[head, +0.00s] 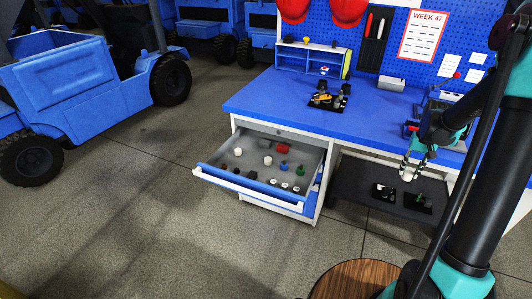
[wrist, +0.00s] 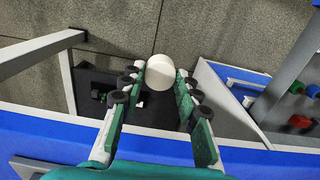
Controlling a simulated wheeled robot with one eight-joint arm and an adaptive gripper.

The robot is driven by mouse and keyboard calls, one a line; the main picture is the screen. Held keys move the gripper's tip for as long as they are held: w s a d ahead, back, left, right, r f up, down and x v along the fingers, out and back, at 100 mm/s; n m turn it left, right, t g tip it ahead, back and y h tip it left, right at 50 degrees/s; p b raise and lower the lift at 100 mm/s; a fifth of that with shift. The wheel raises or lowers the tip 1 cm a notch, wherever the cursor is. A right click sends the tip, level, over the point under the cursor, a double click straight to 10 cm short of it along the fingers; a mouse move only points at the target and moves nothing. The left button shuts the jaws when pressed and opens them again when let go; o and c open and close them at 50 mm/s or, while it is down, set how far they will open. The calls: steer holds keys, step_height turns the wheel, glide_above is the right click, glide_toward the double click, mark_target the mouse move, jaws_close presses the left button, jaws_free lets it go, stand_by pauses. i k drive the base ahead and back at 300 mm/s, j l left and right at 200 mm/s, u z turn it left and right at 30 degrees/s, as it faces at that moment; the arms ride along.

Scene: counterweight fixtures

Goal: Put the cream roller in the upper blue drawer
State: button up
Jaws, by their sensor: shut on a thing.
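My gripper (head: 411,166) is shut on the cream roller (head: 407,178), a short pale cylinder. It holds the roller in front of the bench's right half, above the dark lower shelf. In the wrist view the roller (wrist: 160,72) sits between the tips of the green fingers (wrist: 160,80). The upper blue drawer (head: 245,188) is pulled open under the left end of the bench, to the left of my gripper. Several small parts, pale, dark, red, blue and green, stand inside it. Its near side shows at the right of the wrist view (wrist: 222,92).
The blue bench top (head: 290,97) carries a black tray of parts (head: 327,101) and a small shelf unit (head: 310,62). The dark lower shelf (head: 355,185) holds small black fixtures. A round wooden top (head: 350,280) is at the front. Blue vehicles stand at the left. Floor before the drawer is clear.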

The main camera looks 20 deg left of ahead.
mark_target(254, 158)
steer(key=j, duration=3.2)
